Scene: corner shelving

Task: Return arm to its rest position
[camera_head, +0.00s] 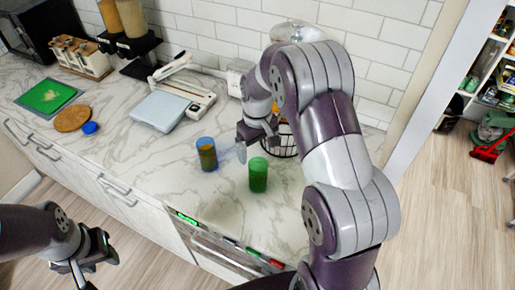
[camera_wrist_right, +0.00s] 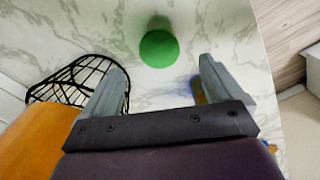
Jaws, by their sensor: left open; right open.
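My right gripper (camera_head: 257,142) is over the marble counter (camera_head: 120,165), close to the wire basket. In the right wrist view its two fingers (camera_wrist_right: 160,85) are spread with nothing between them. A green cup (camera_head: 258,175) stands on the counter in front of this gripper, apart from it; it also shows beyond the fingertips in the wrist view (camera_wrist_right: 158,48). A blue cup with orange-brown contents (camera_head: 207,154) stands to the left. My left gripper (camera_head: 88,268) hangs low at the lower left, in front of the counter, open and empty.
The black wire basket (camera_wrist_right: 68,84) is partly hidden behind my right arm in the head view. A white scale-like device (camera_head: 162,110), a round wooden board (camera_head: 72,118) and a green cutting board (camera_head: 48,96) lie further left. Wooden floor (camera_head: 150,255) lies in front of the counter.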

